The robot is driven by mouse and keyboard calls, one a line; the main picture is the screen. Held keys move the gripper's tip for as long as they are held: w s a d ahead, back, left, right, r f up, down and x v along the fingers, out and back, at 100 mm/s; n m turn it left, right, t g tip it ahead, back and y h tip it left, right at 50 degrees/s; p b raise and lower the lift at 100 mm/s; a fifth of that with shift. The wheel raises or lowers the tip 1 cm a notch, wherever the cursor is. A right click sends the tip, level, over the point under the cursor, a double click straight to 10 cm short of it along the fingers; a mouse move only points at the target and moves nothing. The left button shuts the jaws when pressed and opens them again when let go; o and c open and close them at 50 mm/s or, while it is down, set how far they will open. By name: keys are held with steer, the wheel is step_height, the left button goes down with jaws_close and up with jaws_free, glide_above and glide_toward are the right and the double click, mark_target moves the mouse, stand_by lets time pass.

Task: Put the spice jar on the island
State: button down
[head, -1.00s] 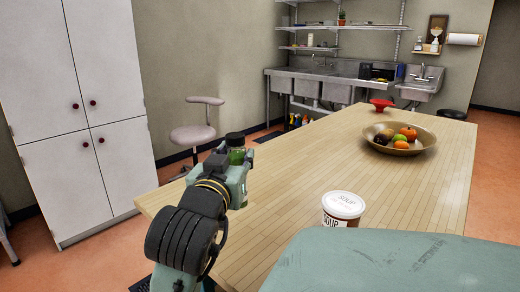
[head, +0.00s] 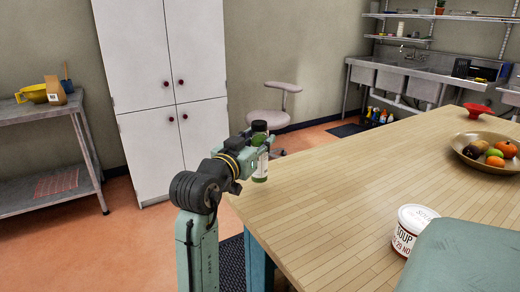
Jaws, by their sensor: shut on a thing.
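The spice jar (head: 261,168) is a small clear jar with green contents and a dark lid. My gripper (head: 256,158) is shut on it and holds it upright. In the picture the jar overlaps the left corner of the island (head: 320,185), a wood-plank table; whether it touches the top or hangs beside it I cannot tell. The gripper's fingers are partly hidden by its own wrist and the jar.
A soup tub (head: 408,232) stands on the island near its front. A fruit bowl (head: 468,160) and a red object (head: 478,111) are farther right. A stool (head: 272,122), a white cabinet (head: 165,90) and a metal side table (head: 40,115) stand beyond. The island's middle is clear.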

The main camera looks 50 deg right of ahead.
steer(key=shift+s+f, duration=0.2)
steer(key=shift+f, duration=1.4)
steer(key=shift+f, duration=0.15)
steer(key=c, duration=1.1)
jaws_free()
